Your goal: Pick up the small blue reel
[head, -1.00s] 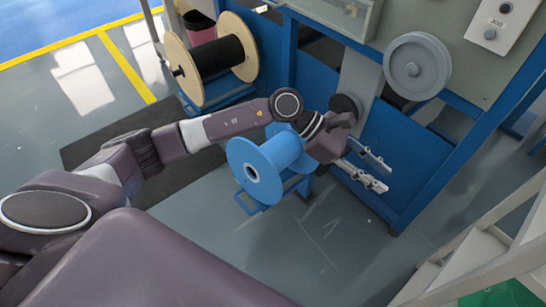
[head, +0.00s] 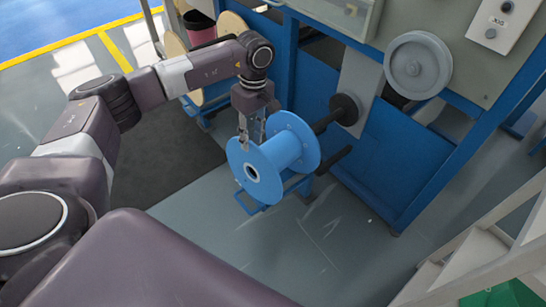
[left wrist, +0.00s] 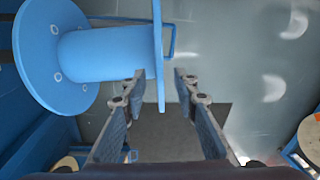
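The small blue reel (head: 283,152) sits on a low blue stand (head: 245,203) in the middle of the head view, with a hollow core and two wide flanges. It fills the upper left of the left wrist view (left wrist: 97,53). My left gripper (head: 251,138) points down over the near flange, fingers spread and holding nothing. In the left wrist view one flange edge lies between the two open fingertips (left wrist: 162,78); whether they touch it I cannot tell. My right gripper is out of view.
The blue machine frame (head: 400,165) with black rods (head: 335,158) stands just right of the reel. A grey wheel (head: 415,66) is mounted above. A larger wooden-flanged reel (head: 232,27) is partly hidden behind my left arm. The grey floor (head: 310,255) in front is clear.

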